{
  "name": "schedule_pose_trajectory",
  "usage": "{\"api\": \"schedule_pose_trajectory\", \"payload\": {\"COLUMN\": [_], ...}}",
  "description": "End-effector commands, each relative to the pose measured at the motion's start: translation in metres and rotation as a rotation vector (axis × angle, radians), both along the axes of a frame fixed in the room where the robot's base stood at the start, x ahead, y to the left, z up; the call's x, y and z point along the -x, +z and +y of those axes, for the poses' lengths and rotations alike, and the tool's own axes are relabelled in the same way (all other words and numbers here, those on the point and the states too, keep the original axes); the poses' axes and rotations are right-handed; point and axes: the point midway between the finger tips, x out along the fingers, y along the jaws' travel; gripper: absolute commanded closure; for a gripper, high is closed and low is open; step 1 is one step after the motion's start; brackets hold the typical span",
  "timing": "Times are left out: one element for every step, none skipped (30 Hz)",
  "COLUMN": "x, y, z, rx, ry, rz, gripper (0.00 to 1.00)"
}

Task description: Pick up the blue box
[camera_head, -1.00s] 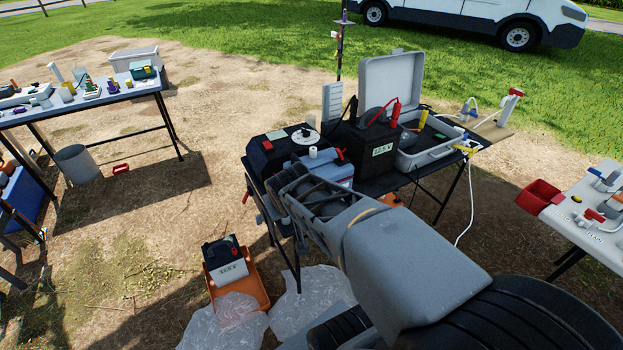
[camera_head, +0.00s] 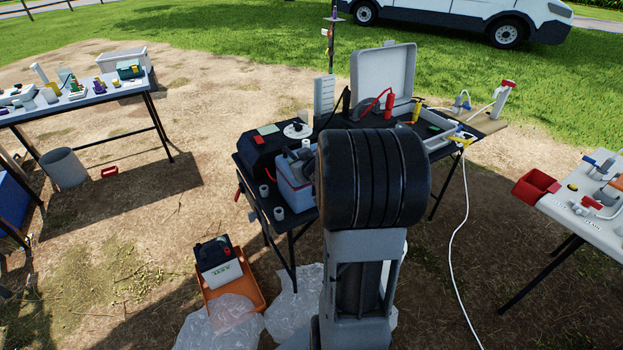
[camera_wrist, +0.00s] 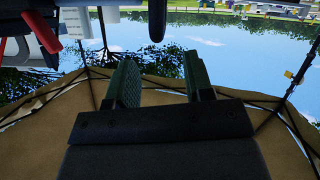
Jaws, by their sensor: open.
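A light blue box (camera_head: 292,192) with a pale top stands on the middle table in the head view. My raised arm hides its right part. White cups stand in front of it and a dark case is behind its left side. Another blue, box-like thing (camera_head: 12,210) shows partly at the left edge, low by the left table; I cannot tell which one is meant. My gripper (camera_wrist: 161,78) is open and empty in the wrist view, with sky and canopy beyond it. It is hidden in the head view, and no blue box shows in the wrist view.
The middle table (camera_head: 245,180) also holds a dark case (camera_head: 262,150), an open grey case (camera_head: 385,70) and tools. An orange tray (camera_head: 250,291) with a battery-like unit and clear plastic bags (camera_head: 215,322) lie on the ground. A white hose (camera_head: 455,250) hangs at right.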

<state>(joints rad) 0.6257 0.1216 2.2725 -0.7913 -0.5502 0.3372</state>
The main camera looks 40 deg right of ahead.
Motion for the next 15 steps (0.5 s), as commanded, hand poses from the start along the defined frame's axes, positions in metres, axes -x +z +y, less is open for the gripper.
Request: {"api": "schedule_pose_trajectory", "payload": {"x": [-0.007,-0.010,-0.013,-0.015,-0.016,-0.018,-0.019,-0.020,-0.021,-0.023,-0.026,-0.030,-0.034,-0.037,-0.042], "y": [-0.004,-0.005,-0.006,-0.006,-0.007,-0.007,-0.008,-0.008,-0.009,-0.011,-0.012,-0.015,-0.018,-0.020,-0.023], "z": [-0.001,-0.001,-0.002,-0.003,-0.003,-0.003,-0.004,-0.004,-0.004,-0.005,-0.006,-0.007,-0.008,-0.009,-0.010], "rx": [0.000,-0.001,-0.001,-0.001,0.000,0.000,0.000,0.000,0.000,0.000,0.000,-0.001,-0.001,-0.001,-0.001], "ry": [0.002,0.002,0.001,0.001,0.001,0.000,0.000,0.000,0.000,0.000,0.000,0.001,0.001,0.002,0.001], "rz": [0.000,0.000,0.000,0.000,0.000,0.000,0.000,0.000,0.000,0.000,0.001,0.001,0.002,0.001,0.002], "gripper": [0.52,0.52,0.52,0.52,0.52,0.52,0.52,0.52,0.52,0.52,0.52,0.52,0.52,0.52,0.52]}}
